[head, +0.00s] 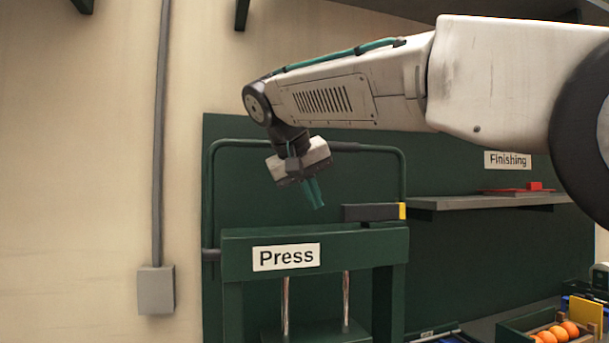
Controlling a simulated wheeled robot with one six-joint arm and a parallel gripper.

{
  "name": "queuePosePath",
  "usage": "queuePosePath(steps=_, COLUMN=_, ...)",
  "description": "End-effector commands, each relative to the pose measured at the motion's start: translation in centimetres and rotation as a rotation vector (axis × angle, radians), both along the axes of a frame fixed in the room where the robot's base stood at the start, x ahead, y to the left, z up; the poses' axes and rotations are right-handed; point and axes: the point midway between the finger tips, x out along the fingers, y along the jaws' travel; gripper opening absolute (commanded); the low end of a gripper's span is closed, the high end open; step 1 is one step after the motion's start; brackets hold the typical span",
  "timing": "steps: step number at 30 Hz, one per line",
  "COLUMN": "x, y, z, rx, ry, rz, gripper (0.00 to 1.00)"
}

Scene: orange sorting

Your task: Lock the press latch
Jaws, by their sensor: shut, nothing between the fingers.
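The press (240,258) is a dark green frame with a white "Press" label and two bright vertical rods under its top beam. A dark bar with a yellow end (372,212), which looks like the latch, lies level on top of the beam at the right. I cannot tell if it is locked. My gripper (314,195) is shut and empty, its teal fingers pointing down above the beam, to the left of the dark bar and apart from it. The press's lower part is cut off by the frame.
A green tube frame (210,190) arches behind the press. A grey shelf (480,202) labelled "Finishing" holds a red item (534,187) at the right. A crate (515,325) of oranges (558,332) stands at lower right. A grey box (156,290) with conduit is on the left wall.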

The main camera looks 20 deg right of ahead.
Motion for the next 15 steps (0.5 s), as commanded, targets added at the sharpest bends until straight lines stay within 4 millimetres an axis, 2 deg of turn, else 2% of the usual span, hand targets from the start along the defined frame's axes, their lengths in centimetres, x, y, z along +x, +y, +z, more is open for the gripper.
queuePosePath(steps=2, x=0.4, y=-0.9, z=-1.1, rx=0.0, ry=0.001, rz=-0.003, gripper=0.0)
queuePosePath(steps=6, x=0.4, y=-3.1, z=-0.9, rx=0.0, ry=-0.001, rz=-0.003, gripper=0.0)
queuePosePath(steps=15, x=0.4, y=-4.5, z=-0.8, rx=0.001, ry=0.0, rz=0.001, gripper=0.0)
